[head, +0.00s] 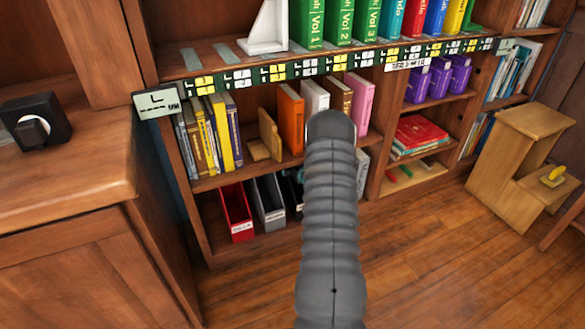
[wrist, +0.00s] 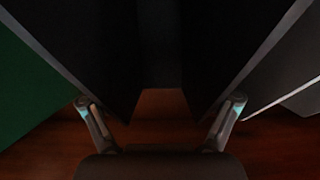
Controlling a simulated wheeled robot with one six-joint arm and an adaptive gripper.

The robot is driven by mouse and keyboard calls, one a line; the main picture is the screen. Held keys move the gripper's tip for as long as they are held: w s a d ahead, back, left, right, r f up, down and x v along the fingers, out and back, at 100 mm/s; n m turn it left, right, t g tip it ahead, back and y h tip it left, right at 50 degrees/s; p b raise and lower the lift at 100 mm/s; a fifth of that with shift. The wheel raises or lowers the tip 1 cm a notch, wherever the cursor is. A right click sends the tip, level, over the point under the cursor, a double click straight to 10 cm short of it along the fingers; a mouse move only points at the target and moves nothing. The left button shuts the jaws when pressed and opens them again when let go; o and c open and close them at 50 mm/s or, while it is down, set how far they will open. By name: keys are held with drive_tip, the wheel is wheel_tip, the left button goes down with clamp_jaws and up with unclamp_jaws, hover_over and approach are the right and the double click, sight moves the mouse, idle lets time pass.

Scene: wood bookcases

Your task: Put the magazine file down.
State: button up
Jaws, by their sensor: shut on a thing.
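A black magazine file (wrist: 160,45) fills the middle of the wrist view, its two side walls spreading toward me. My gripper (wrist: 160,99) has one finger against each outer side and is shut on it. Reddish-brown wood shows below the file; I cannot tell whether the file touches it.
A green panel (wrist: 30,95) stands left of the held file and a grey panel (wrist: 275,75) right. On the bottom shelf stand a red file (head: 236,212) and a grey file (head: 268,203). A wooden step stool (head: 515,150) stands at right. The floor in front is clear.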

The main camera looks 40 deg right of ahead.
drive_tip(key=shift+f, duration=0.2)
drive_tip(key=o, duration=1.6)
drive_tip(key=shift+r, duration=0.15)
drive_tip(key=v, duration=1.2)
